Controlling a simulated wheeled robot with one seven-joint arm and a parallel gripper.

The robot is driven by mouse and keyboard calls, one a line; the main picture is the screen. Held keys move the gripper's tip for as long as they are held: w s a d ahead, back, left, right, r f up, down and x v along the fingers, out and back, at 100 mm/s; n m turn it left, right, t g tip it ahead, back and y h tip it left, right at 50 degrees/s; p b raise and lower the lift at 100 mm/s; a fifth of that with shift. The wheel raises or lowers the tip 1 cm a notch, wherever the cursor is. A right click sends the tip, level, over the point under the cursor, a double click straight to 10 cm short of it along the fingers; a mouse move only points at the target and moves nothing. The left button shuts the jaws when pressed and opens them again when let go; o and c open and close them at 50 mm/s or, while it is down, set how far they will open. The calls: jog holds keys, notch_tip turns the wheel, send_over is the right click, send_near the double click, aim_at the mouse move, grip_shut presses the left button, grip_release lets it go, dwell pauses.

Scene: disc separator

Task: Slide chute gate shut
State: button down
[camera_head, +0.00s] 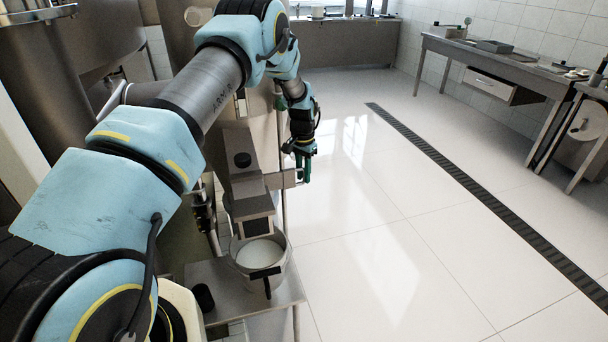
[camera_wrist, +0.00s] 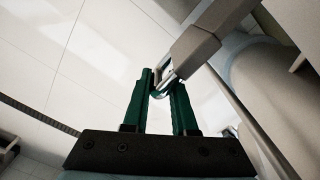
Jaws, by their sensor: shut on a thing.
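The grey metal chute (camera_head: 240,165) slopes down above a bucket (camera_head: 277,275) holding white liquid. A pale flat piece, apparently the chute gate (camera_head: 283,179), sticks out to the right of the chute. My gripper (camera_head: 302,165), with green fingers, is at its outer end. In the wrist view my gripper (camera_wrist: 163,84) is shut on a shiny metal loop, which looks like the gate handle (camera_wrist: 168,78). The loop joins a grey bar (camera_wrist: 196,46). The fingers partly hide the loop. How far the gate stands out of the chute is hard to tell.
The bucket stands on a small metal shelf (camera_head: 235,295) with a black knob-like part (camera_head: 203,297). A thin upright post runs close behind my gripper. Open tiled floor (camera_head: 400,240) lies to the right, crossed by a dark drain grate (camera_head: 470,180). Benches line the far right wall.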

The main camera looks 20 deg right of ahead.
aim_at(285, 178)
jog(key=shift+a+f+b, duration=0.15)
jog(key=shift+a+b, duration=0.5)
jog(key=shift+a, duration=2.35)
jog(key=c, duration=0.8)
grip_release()
jog(key=shift+a, duration=0.15)
jog(key=shift+c, duration=0.2)
jog(key=shift+w, duration=0.1)
jog(key=shift+r, duration=0.45)
notch_tip(285, 178, up, 9)
jog(key=b, duration=0.3)
jog(key=shift+w+f, duration=0.1)
jog(key=shift+f, duration=0.1)
jog(key=shift+r, duration=0.75)
jog(key=shift+a, duration=0.1)
